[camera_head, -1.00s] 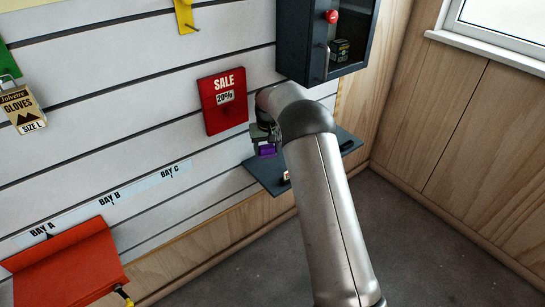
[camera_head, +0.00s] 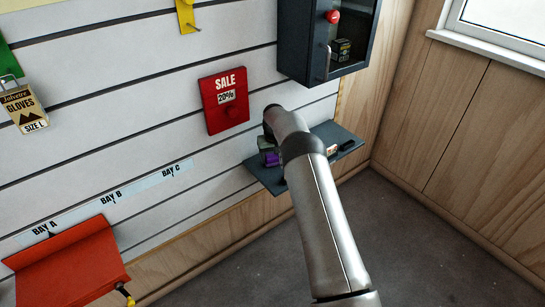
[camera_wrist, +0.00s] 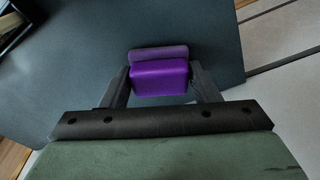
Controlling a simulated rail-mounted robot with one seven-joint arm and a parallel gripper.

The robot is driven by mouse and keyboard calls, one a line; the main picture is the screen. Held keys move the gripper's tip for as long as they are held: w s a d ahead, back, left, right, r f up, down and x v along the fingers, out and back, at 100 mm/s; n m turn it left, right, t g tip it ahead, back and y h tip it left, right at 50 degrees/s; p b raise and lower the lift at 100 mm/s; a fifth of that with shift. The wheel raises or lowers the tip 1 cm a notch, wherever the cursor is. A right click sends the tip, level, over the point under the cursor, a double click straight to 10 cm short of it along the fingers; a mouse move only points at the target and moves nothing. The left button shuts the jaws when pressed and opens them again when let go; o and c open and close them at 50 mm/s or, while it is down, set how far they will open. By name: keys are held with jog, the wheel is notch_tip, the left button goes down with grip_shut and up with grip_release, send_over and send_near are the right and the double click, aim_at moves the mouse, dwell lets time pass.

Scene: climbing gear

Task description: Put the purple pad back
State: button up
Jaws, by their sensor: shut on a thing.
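The purple pad (camera_wrist: 158,79) is between the two fingers of my gripper (camera_wrist: 160,85) in the wrist view. My gripper is shut on it. A duller purple strip lies along the pad's far side. Below it is the dark shelf (camera_wrist: 80,70); I cannot tell whether the pad touches it. In the head view the purple pad (camera_head: 272,159) shows at the left part of the small dark shelf (camera_head: 262,176), beside my arm. My arm hides most of my gripper there.
On the shelf's right part lies a small dark item with a pale end (camera_head: 333,149). A red-orange sheet (camera_head: 70,265) is at lower left.

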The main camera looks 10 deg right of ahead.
jog(key=shift+f, duration=0.2)
jog(key=o, duration=1)
jog(key=shift+c, duration=0.2)
jog(key=shift+r, duration=0.1)
